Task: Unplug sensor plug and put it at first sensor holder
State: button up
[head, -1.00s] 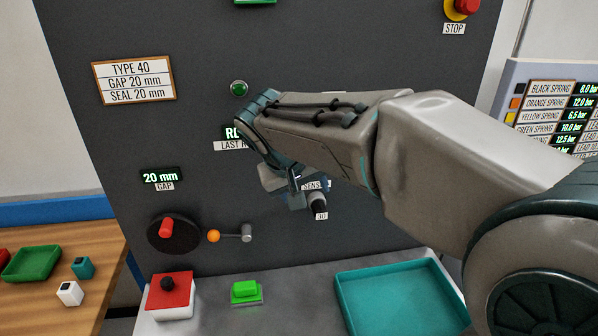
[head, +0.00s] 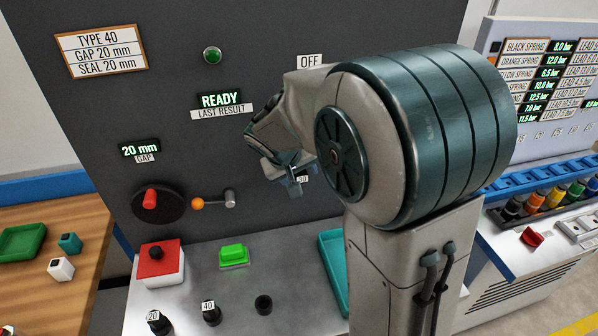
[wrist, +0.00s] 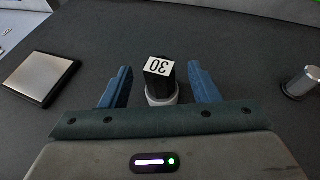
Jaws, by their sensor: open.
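The sensor plug (wrist: 158,70), black with a white label reading 30, stands out of a pale round socket (wrist: 161,96) in the dark panel. In the wrist view my gripper (wrist: 160,84) is open, with one blue finger on each side of the plug and gaps between. In the head view my gripper (head: 291,180) is at the panel and the plug is mostly hidden; a small 30 label shows beside the fingers. On the bench are black plugs marked 20 (head: 159,323) and 40 (head: 211,314), and an unlabelled black round holder (head: 263,304) that looks empty.
A red knob (head: 151,199) and an orange-tipped lever (head: 213,202) stick out of the panel left of my gripper. Below are a red button box (head: 161,265) and a green button (head: 233,255). A teal tray (head: 332,262) is partly hidden by my arm.

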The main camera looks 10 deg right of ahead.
jog(key=shift+w+d+f, duration=0.1)
jog(key=shift+d+f, duration=0.05)
jog(key=shift+f, duration=0.1)
grip_shut()
jog(key=shift+s+b, duration=0.4)
jog(key=shift+s, duration=0.05)
dwell(0.3)
jog(key=shift+s, duration=0.2)
